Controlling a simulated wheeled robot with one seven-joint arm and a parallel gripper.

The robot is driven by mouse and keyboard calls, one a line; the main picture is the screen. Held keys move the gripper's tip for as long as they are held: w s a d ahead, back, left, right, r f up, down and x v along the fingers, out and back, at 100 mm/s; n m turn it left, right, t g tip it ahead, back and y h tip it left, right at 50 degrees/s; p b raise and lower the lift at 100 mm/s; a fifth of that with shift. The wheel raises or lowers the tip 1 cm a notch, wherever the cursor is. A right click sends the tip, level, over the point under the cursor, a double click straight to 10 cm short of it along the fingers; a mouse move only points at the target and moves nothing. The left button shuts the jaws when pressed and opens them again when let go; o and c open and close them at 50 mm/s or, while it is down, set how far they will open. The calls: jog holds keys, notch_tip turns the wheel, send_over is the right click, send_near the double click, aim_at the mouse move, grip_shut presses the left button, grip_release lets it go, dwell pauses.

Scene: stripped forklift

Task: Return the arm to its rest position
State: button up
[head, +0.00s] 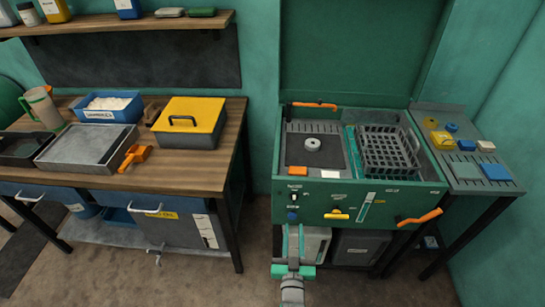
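My gripper (293,240) shows at the bottom centre of the head view, at the end of my grey and teal arm (292,284). It points away from me, in front of the green machine (405,192) and below its control panel. The fingers are small and seen from behind, so I cannot tell whether they are open or shut. I see no object clearly held in them. Most of my arm is outside the picture.
The green machine has its lid (350,50) raised, a dark basket (388,152) inside and an orange handle (420,217) jutting forward. A wooden bench (195,172) with boxes stands left, a narrow side table (458,178) right. Brown floor (180,285) is clear in front.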

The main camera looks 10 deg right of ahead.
jog(key=s+a+n+y, duration=0.1)
jog(key=s+a, duration=0.4)
jog(key=s, duration=0.4)
jog(key=s+a+n+g+y, duration=0.1)
jog(key=s+a, duration=0.3)
jog(key=s, duration=0.4)
jog(key=s+a+y, duration=0.2)
jog(key=s+a, duration=0.3)
jog(key=s, duration=0.4)
jog(key=s+a+r+n+g+y, duration=0.1)
jog(key=s+a+r, duration=0.2)
jog(key=s+r, duration=0.2)
jog(key=v, duration=0.3)
jog(key=shift+s, duration=0.2)
jog(key=shift+a, duration=0.1)
